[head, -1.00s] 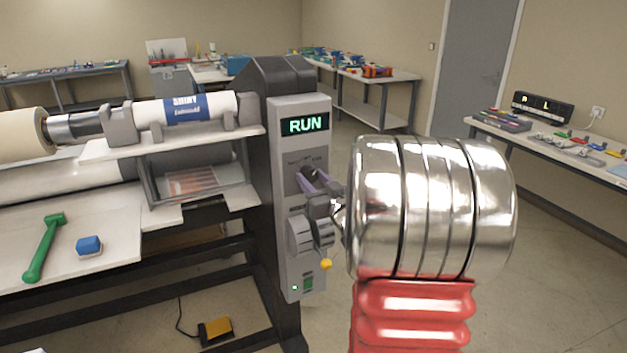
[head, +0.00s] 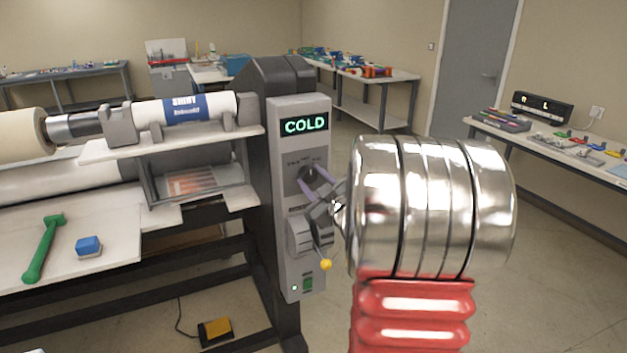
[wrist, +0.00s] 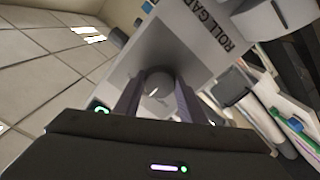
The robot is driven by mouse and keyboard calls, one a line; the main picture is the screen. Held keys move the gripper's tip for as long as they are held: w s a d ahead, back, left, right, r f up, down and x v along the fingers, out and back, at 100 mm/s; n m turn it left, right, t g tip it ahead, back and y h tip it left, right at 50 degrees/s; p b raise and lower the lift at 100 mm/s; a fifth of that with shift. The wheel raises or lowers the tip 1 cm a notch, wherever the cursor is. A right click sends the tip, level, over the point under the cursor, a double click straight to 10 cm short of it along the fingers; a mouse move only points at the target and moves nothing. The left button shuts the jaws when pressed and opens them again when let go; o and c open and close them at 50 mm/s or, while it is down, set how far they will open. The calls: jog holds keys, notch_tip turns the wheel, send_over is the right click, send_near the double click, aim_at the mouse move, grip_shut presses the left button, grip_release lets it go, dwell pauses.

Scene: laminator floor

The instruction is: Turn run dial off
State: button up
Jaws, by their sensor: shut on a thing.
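The control panel (head: 286,235) is on the end of the laminator, and its display (head: 304,125) reads COLD in green. Below the display is the dark run dial (head: 314,174). My gripper (head: 318,184) is at the dial with its purple-grey fingers shut on it. In the wrist view the round dial (wrist: 158,84) sits between the two fingers. My wrist and silver arm hide the area right of the panel. The lettering around the dial is too small to read.
Below the dial are a larger grey knob (head: 299,236), a yellow-tipped lever (head: 325,264) and a green switch (head: 308,284). A green hammer-like tool (head: 43,250) and a blue block (head: 89,245) lie on the laminator table. A pedal (head: 216,331) is on the floor.

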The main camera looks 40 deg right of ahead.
dwell(0.3)
jog(key=o, duration=1)
jog(key=shift+o, duration=0.2)
jog(key=v, duration=1.4)
jog(key=shift+w+a, duration=0.1)
jog(key=shift+w, duration=0.1)
